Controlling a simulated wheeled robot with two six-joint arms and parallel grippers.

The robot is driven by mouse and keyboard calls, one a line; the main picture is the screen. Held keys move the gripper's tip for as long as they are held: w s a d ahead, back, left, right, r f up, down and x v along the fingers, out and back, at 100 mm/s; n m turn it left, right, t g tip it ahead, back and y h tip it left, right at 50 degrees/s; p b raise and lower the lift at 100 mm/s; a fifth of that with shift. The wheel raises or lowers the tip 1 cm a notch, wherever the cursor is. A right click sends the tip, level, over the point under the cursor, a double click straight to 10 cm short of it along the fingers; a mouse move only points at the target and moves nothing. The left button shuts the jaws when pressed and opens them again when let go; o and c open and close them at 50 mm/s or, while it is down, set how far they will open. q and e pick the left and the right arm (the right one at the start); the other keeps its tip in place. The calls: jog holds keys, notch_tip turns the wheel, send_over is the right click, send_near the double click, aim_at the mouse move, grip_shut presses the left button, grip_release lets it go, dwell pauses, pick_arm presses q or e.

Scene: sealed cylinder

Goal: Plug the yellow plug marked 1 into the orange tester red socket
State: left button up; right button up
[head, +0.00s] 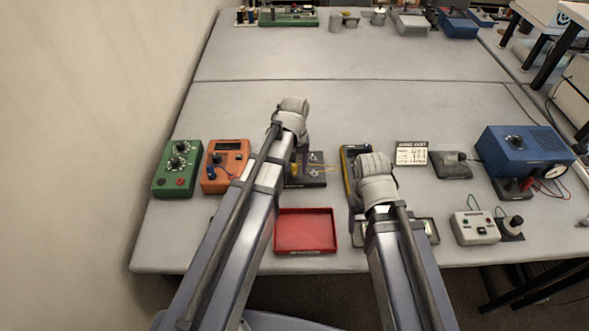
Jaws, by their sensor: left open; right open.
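The orange tester (226,165) lies at the left of the near table, with a dark display and a blue part at its lower left. Its red socket is too small to make out, partly behind my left arm. A dark block (318,183) lies right of my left forearm, with thin yellow leads (327,168) on it. I cannot tell a plug or its mark 1 there. My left gripper (300,160) is open, over the block's left part and mostly hidden by its wrist. My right gripper (356,204) is open, beside a yellow-edged meter, its fingers largely hidden.
A green box (178,168) stands left of the tester. A red tray (305,231) lies at the front edge, between my arms. The yellow-edged meter (349,152), a card (411,153), a blue supply (525,151) and a white box (475,227) are to the right.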

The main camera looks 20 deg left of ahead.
aim_at(294, 165)
pick_arm(q)
jog(key=shift+c, duration=0.2)
grip_shut()
dwell(0.4)
jog(key=shift+r, duration=0.2)
pick_arm(e)
jog(key=shift+r, duration=0.2)
dwell(0.8)
pick_arm(q)
jog(key=shift+r+p, duration=2.85)
jog(key=shift+p, duration=0.2)
pick_arm(e)
jog(key=shift+r, duration=2.8)
pick_arm(q)
jog(key=shift+a, duration=0.1)
